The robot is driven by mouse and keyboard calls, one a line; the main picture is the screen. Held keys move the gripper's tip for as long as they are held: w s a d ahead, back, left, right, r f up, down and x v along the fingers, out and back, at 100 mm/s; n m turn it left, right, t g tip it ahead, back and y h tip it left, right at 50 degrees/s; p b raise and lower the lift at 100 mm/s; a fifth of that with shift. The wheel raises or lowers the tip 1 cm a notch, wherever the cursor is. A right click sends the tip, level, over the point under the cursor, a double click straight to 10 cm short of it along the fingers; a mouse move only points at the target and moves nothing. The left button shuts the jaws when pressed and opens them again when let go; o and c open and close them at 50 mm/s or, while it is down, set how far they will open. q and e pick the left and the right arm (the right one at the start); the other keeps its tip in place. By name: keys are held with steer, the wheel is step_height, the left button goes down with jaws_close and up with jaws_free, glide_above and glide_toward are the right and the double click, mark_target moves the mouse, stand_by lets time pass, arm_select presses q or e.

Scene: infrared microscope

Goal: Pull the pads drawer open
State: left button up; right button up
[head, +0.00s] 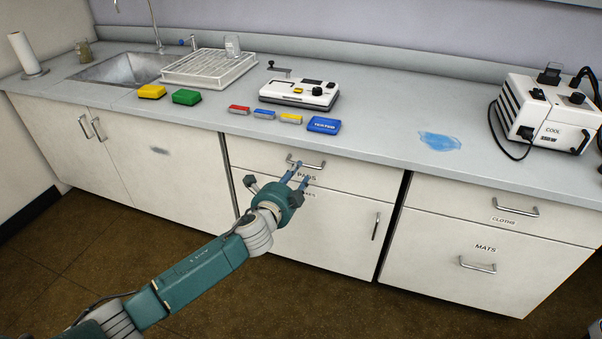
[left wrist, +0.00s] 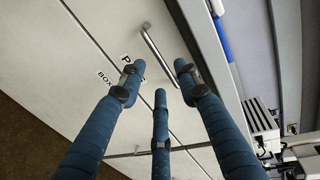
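The pads drawer (head: 350,180) is the white top drawer of the middle cabinet, under the counter. Its front looks flush with the cabinet. Its metal bar handle (head: 312,166) also shows in the left wrist view (left wrist: 157,48). My left gripper (head: 298,171) is in front of this drawer with its blue fingers pointing at the handle. In the left wrist view the fingers (left wrist: 157,72) are spread apart, with the handle between and beyond the tips. I cannot tell whether any finger touches it. The fingers partly cover the PADS label. My right gripper is not in view.
Below is a cabinet door with an upright handle (head: 376,226). To the right are the cloths drawer (head: 440,205) and mats drawer (head: 440,265), both shut. The counter above holds a grey-white device (head: 300,94), coloured boxes and a blue spill (head: 439,141).

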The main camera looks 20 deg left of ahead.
mark_target(301, 169)
arm_select(q)
steer(key=shift+w+d+f+b, duration=0.1)
steer(key=shift+w+f+b, duration=0.15)
steer(key=shift+w, duration=0.8)
steer(key=shift+w+f+b, duration=0.1)
steer(key=shift+w+f, duration=0.1)
steer(key=shift+w, duration=0.85)
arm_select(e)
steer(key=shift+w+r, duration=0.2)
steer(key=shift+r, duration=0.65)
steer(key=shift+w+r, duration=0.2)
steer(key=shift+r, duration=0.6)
arm_select(q)
jaws_close()
